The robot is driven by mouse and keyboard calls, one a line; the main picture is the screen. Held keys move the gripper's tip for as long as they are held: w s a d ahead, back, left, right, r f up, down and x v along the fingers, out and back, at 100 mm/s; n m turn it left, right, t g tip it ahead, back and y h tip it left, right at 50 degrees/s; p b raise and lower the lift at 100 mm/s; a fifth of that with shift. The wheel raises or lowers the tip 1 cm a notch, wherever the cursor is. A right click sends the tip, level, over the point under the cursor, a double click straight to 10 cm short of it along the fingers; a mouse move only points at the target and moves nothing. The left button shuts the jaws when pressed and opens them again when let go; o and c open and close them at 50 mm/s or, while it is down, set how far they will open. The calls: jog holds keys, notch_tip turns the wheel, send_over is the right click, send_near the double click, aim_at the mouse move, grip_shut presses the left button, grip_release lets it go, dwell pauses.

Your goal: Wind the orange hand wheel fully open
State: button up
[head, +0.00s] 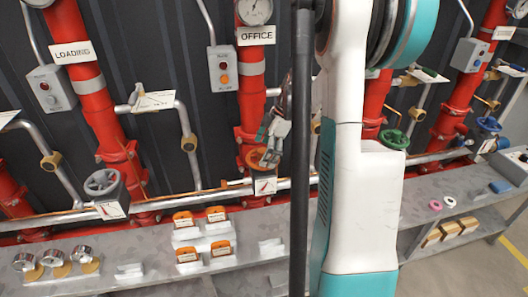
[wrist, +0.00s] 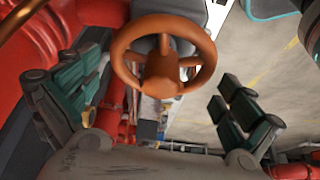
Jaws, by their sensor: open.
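The orange hand wheel (head: 256,158) sits low on the red pipe under the OFFICE sign in the head view. In the wrist view the wheel (wrist: 163,82) shows whole, with its rim, spokes and hub. My gripper (head: 270,145) is right at the wheel in the head view and covers part of it. In the wrist view my gripper (wrist: 160,115) is open, with one finger to the left and one to the right of the wheel. Both fingers look apart from the rim. A small gauge plate (head: 265,186) stands just below the wheel.
A grey wheel (head: 101,182) is on the left pipe, a green wheel (head: 394,139) and a blue wheel (head: 488,125) to the right. A grey shelf (head: 150,270) runs below, bearing orange-topped blocks (head: 184,219) and round gauges (head: 82,254). A silver rail (head: 60,217) runs along the pipes.

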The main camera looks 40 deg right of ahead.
jog(key=m+h, duration=0.1)
jog(key=m, duration=0.1)
jog(key=shift+s+a+m+t, duration=0.1)
jog(key=shift+m+t, duration=0.3)
jog(key=m, duration=0.2)
jog(key=m+h, duration=0.1)
jog(key=m, duration=0.1)
jog(key=shift+m+t+h, duration=0.3)
jog(key=shift+m, duration=0.1)
jog(key=shift+a+m+h, duration=0.15)
jog(key=shift+m+h, duration=0.25)
jog(key=shift+m, duration=0.7)
jog(key=m+h, duration=0.1)
jog(key=m, duration=0.3)
jog(key=shift+h, duration=0.3)
jog(key=shift+c, duration=0.2)
jog(key=shift+r, duration=0.1)
jog(key=c, duration=1.2)
jog(key=shift+s, duration=0.1)
